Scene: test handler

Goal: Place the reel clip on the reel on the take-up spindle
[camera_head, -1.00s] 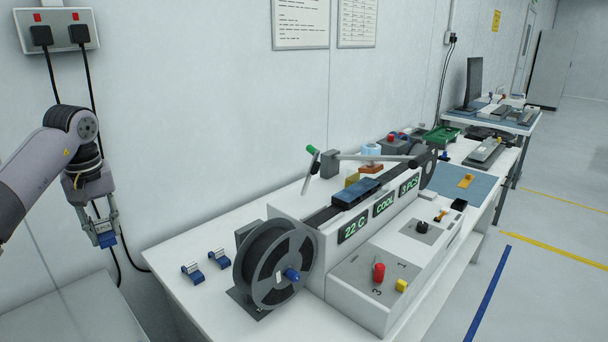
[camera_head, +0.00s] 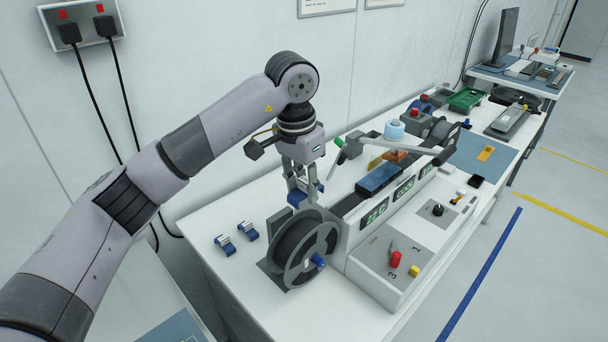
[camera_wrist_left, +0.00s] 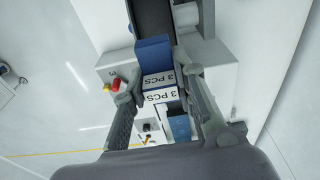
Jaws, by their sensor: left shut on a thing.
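The take-up reel (camera_head: 292,270) is a dark reel with grey flanges, upright on its spindle at the near end of the machine. A blue spindle knob (camera_head: 318,261) is at its centre. My left gripper (camera_head: 303,188) is shut on a blue reel clip (camera_head: 296,199) just above the reel's top rim. In the left wrist view the held clip (camera_wrist_left: 153,50) shows between the fingers (camera_wrist_left: 158,85), with the dark reel (camera_wrist_left: 152,14) beyond it. I cannot tell whether the clip touches the reel. My right gripper is not in view.
Two more blue-and-white clips (camera_head: 225,245) (camera_head: 248,231) lie on the white bench (camera_head: 235,285) left of the reel. The machine body (camera_head: 385,265), with displays, a red knob (camera_head: 396,259) and a lever arm (camera_head: 395,145), extends right of it.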

